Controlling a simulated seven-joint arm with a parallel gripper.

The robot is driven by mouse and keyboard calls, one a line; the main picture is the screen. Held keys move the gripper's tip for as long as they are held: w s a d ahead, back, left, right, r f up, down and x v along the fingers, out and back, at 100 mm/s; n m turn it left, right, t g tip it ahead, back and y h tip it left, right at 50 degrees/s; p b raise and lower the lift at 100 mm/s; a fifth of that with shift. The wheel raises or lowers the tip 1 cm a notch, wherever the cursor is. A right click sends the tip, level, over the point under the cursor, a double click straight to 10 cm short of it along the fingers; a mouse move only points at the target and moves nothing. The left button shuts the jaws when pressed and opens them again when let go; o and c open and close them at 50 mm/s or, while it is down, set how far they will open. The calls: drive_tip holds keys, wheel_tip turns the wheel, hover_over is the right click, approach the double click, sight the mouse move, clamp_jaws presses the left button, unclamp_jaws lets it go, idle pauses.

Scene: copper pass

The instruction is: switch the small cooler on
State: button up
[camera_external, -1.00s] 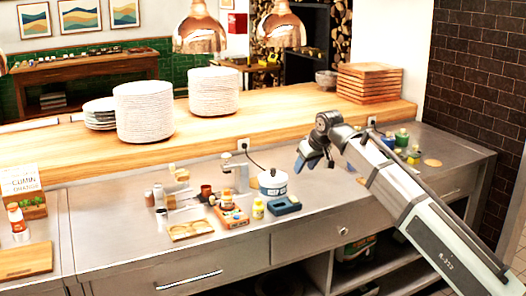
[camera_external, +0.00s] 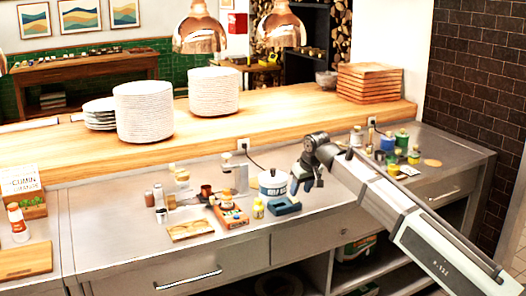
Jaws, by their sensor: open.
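The small cooler appears to be the white round appliance with a dark blue band (camera_external: 271,186) on the steel counter, with a dark cord running to a wall outlet (camera_external: 243,145). Its switch is too small to make out. My gripper (camera_external: 307,185) is open and empty, pointing down just right of the cooler. Its fingers look close to the cooler's right side; I cannot tell whether they touch.
A blue holder (camera_external: 285,206) and a yellow bottle (camera_external: 258,208) stand in front of the cooler. A silver machine (camera_external: 237,178) and an orange box of small items (camera_external: 231,215) are to its left. Several jars (camera_external: 388,143) stand to the right.

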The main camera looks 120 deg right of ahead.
sight(296, 201)
drive_tip(key=shift+x, duration=2.35)
drive_tip(key=shift+r, duration=0.1)
drive_tip(key=shift+c, duration=0.5)
clamp_jaws()
